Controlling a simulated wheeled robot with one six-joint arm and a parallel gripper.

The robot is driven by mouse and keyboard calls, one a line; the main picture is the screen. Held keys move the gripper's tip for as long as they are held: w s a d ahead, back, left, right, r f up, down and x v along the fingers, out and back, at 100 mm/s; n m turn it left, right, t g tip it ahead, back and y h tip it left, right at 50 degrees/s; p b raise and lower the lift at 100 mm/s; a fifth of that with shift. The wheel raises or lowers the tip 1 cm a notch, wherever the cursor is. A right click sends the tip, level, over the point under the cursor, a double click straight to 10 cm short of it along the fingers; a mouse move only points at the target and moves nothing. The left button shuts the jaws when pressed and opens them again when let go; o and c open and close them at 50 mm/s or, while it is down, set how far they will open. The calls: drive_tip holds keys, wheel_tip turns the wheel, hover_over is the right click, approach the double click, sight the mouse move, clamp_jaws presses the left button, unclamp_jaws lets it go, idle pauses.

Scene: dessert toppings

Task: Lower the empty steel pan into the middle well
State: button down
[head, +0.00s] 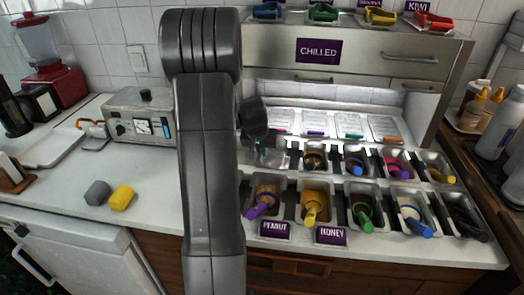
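Two rows of steel wells with pans are set in the white counter to the right of my arm. The back row's left place (282,158) looks like bare steel with no clear topping; I cannot tell whether an empty pan sits there. In the middle of the front row is a pan (347,200) with a green-handled tool. Behind it, the middle of the back row holds a pan (343,157) with a blue-handled tool. My arm stands in front, and its dark wrist hangs over the back left place. My gripper's fingers are too small and hidden to make out.
A steel cabinet marked CHILLED (319,51) rises behind the wells. PEANUT (275,230) and HONEY (331,236) labels face the front. A steel appliance (140,120) and grey (97,193) and yellow (122,197) blocks are left of my arm. Bottles (492,108) stand right.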

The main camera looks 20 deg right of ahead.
idle(0.4)
drive_tip(key=c, duration=1.2)
unclamp_jaws()
drive_tip(key=shift+r, duration=0.15)
drive_tip(key=shift+r+p, duration=2.5)
drive_tip(key=shift+r, duration=1.4)
drive_tip(key=shift+f, duration=0.1)
drive_tip(key=shift+f+b, duration=2.55)
drive_tip(key=shift+f, duration=1.3)
